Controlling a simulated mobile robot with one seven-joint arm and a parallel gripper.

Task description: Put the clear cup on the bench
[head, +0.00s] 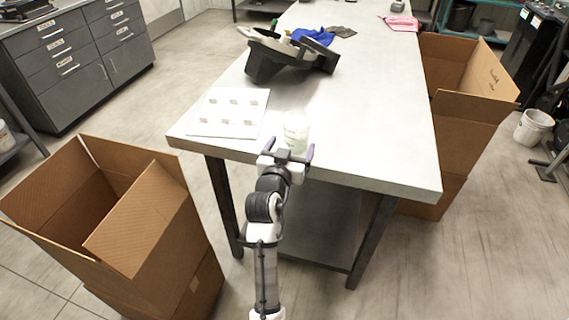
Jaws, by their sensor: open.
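The clear cup (296,128) is a pale, see-through upright shape at the near edge of the bench (385,150). It appears to stand on the bench top, but my gripper hides its base. My gripper (288,153) is open at the bench's near edge, its two dark fingers spread to either side in front of the cup. One finger shows at the cup's lower left and the other at its lower right. I cannot tell whether the fingers touch the cup.
A black tray-like device (290,58), a blue cloth (313,36) and a pink cloth (401,23) lie farther back. Open cardboard boxes stand left (150,215) and right (465,120). The bench's right half is clear.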

